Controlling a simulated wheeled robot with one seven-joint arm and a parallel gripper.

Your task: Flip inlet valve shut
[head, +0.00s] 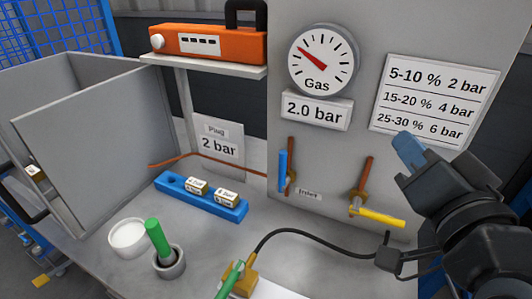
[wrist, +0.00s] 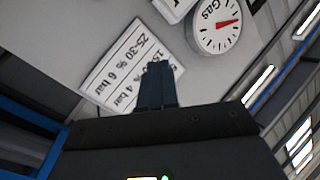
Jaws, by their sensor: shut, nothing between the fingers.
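A small label reading "Inlet" (head: 308,194) is on the grey panel, just right of a valve with a blue handle (head: 283,171). The blue handle stands upright, along its copper pipe. A second valve to the right has a yellow handle (head: 378,216) lying roughly level, across its pipe (head: 363,177). My gripper (head: 408,150) is shut and empty, in front of the panel at the right, above the yellow handle and well apart from the blue one. The wrist view shows its closed fingers (wrist: 157,83) before the pressure sign; no valve shows there.
A gas gauge (head: 322,60) and a "2.0 bar" sign (head: 316,110) are above the valves. A pressure table sign (head: 435,101) is near my gripper. A black hose (head: 310,232) crosses the bench below. A blue block (head: 200,197) and white cup (head: 128,238) stand left.

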